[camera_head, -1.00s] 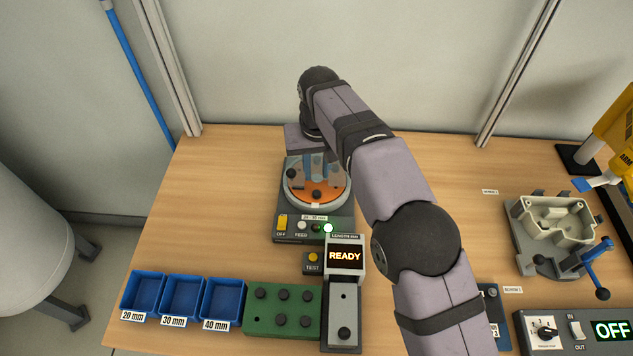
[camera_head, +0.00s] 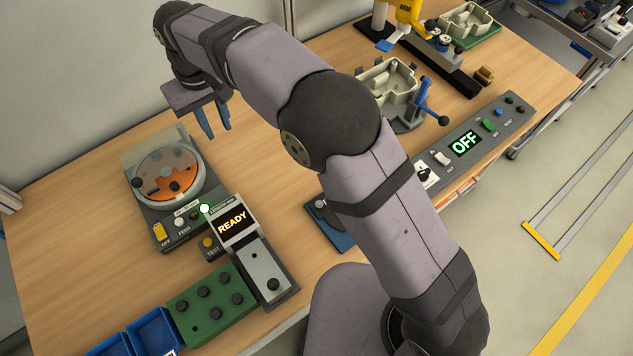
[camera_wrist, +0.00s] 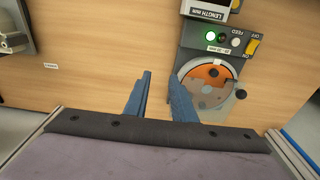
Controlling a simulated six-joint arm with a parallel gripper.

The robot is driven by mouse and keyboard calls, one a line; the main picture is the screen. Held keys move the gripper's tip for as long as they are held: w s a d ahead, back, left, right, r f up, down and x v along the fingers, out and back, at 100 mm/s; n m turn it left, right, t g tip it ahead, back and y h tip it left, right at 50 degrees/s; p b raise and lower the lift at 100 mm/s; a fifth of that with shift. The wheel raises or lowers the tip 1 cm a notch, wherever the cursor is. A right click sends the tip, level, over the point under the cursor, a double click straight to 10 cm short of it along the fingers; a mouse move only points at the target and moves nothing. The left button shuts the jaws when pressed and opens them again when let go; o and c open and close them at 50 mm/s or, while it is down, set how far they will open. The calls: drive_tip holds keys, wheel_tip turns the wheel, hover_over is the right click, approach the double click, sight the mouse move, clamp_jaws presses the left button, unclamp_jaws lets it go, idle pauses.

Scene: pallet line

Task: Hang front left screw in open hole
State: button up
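The green block (camera_head: 216,310) bears several dark round screw heads and a small open hole (camera_head: 195,328) at its front left. Another dark screw head (camera_head: 273,284) sits on the grey plate of the length gauge. The round feeder (camera_head: 140,157) has an orange and grey disc with a dark piece (camera_head: 165,182) on it. My gripper (camera_head: 212,133) is above the wood table, beyond and right of the feeder. In the wrist view its two blue fingers (camera_wrist: 161,88) are apart, with nothing between them. The feeder (camera_wrist: 189,65) is beside the right finger there.
The gauge display (camera_head: 232,221) reads READY. Blue bins (camera_head: 153,330) stand left of the green block. My arm hides part of the table.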

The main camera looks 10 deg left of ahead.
drive_tip(key=w+d+f+m, duration=0.1)
drive_tip(key=d+m, duration=0.1)
drive_tip(key=d, duration=1.2)
drive_tip(key=w+d+m, duration=0.2)
drive_tip(key=d+m, duration=0.1)
drive_tip(key=d, duration=1)
drive_tip(key=s+d+f+m, duration=0.2)
drive_tip(key=s+d, duration=0.5)
drive_tip(key=d, duration=0.1)
drive_tip(key=s+d+f+m, duration=0.2)
drive_tip(key=s+d+f, duration=0.1)
drive_tip(key=s+d, duration=0.4)
drive_tip(key=shift+s+d+f+g+h, duration=0.2)
drive_tip(key=shift+d+g+h, duration=0.15)
drive_tip(key=shift+d, duration=0.35)
